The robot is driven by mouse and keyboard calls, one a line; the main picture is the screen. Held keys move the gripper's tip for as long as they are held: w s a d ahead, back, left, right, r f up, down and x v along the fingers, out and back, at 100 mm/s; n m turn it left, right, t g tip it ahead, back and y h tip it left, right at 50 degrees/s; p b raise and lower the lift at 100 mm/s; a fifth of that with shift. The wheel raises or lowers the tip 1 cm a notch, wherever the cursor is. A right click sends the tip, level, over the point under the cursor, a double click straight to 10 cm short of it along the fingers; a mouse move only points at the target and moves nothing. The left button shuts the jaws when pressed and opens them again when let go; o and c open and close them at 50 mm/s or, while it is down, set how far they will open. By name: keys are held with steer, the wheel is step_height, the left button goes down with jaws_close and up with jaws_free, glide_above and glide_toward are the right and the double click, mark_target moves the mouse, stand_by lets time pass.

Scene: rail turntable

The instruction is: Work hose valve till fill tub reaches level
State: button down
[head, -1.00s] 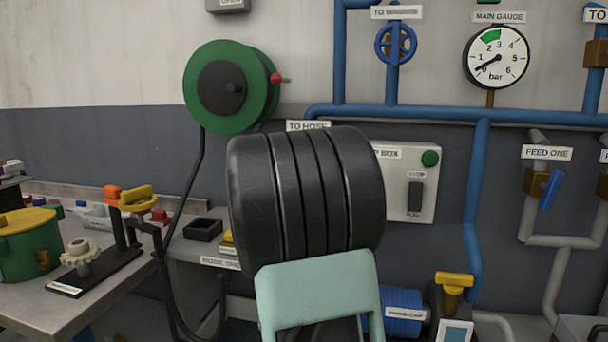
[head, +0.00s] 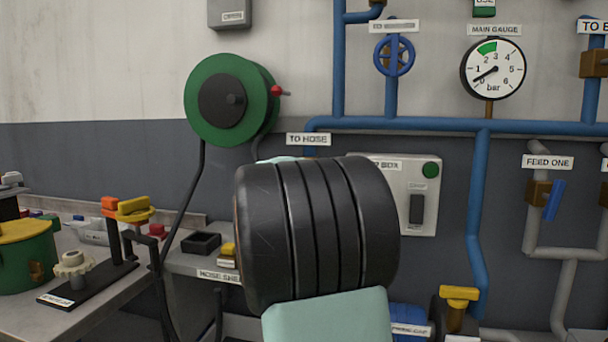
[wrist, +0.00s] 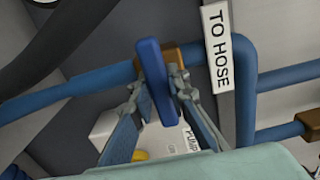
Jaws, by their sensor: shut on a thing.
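In the wrist view a blue lever (wrist: 151,62) sits on a brown valve body (wrist: 182,58) on a blue pipe, beside the TO HOSE sign (wrist: 217,48). My gripper (wrist: 158,88) is shut on this lever, a finger on each side. In the head view my black arm link hides the gripper and lever; the TO HOSE sign (head: 308,139) shows above it. The main gauge (head: 492,69) has its needle near the low end, between 0 and 1, below the green band. No tub marked as the fill tub can be made out.
A green hose reel (head: 232,100) hangs on the wall with a black hose running down. A box with a green button (head: 430,170) is right of my arm. A table at left holds a green pot (head: 22,262). The FEED ONE lever (head: 554,200) is at right.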

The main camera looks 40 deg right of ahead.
steer(key=c, duration=1.8)
jaws_free()
steer(key=shift+c, duration=0.2)
steer(key=v, duration=1.2)
